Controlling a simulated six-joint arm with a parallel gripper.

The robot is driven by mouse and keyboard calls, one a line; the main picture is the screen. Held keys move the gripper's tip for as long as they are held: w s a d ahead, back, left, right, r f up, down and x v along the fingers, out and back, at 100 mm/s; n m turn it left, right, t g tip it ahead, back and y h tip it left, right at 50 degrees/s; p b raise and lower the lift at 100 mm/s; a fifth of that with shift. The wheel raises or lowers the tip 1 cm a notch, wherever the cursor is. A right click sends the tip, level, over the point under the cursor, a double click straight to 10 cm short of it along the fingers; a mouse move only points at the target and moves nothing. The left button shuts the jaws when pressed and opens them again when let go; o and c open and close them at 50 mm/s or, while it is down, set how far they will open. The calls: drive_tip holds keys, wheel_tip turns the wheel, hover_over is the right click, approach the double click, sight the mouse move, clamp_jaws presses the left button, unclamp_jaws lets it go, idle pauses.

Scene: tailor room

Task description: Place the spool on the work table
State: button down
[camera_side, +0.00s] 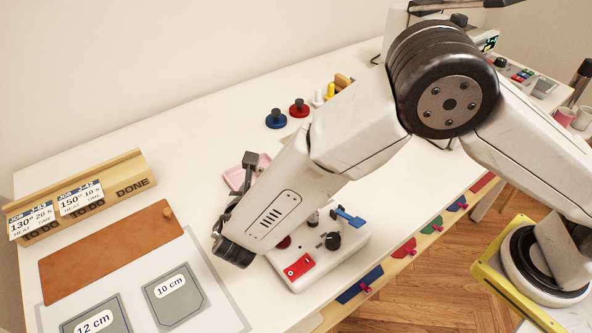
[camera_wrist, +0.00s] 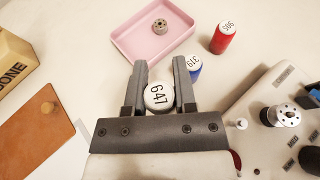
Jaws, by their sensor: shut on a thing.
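A white spool (camera_wrist: 158,96) with the number 647 on its top sits between the two fingers of my gripper (camera_wrist: 159,82) in the wrist view. My gripper is shut on it. How high the spool is above the work table (camera_side: 120,130) cannot be told. In the side view my arm hides the spool and most of the fingers. A blue spool (camera_wrist: 195,72) marked 319 stands just beyond the right finger. A red spool (camera_wrist: 223,38) stands farther off to the right, numbered on top.
A pink tray (camera_wrist: 128,40) holding a metal bobbin (camera_wrist: 159,26) lies ahead of the fingers. A white machine (camera_wrist: 262,115) with knobs stands at the right. An orange-brown leather piece (camera_side: 105,255) and a wooden DONE rack (camera_side: 128,170) are at the left.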

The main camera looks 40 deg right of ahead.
drive_tip(key=shift+w+a+f, duration=0.2)
drive_tip(key=shift+w+f, duration=0.15)
drive_tip(key=shift+f, duration=0.1)
drive_tip(key=shift+w+a+f, duration=0.15)
drive_tip(key=shift+w+f, duration=0.2)
drive_tip(key=shift+f, duration=0.1)
drive_tip(key=shift+w+a+f, duration=0.1)
drive_tip(key=shift+w+f, duration=0.15)
drive_tip(key=shift+f, duration=1.6)
drive_tip(key=shift+f, duration=0.15)
drive_tip(key=shift+c, duration=2.1)
unclamp_jaws()
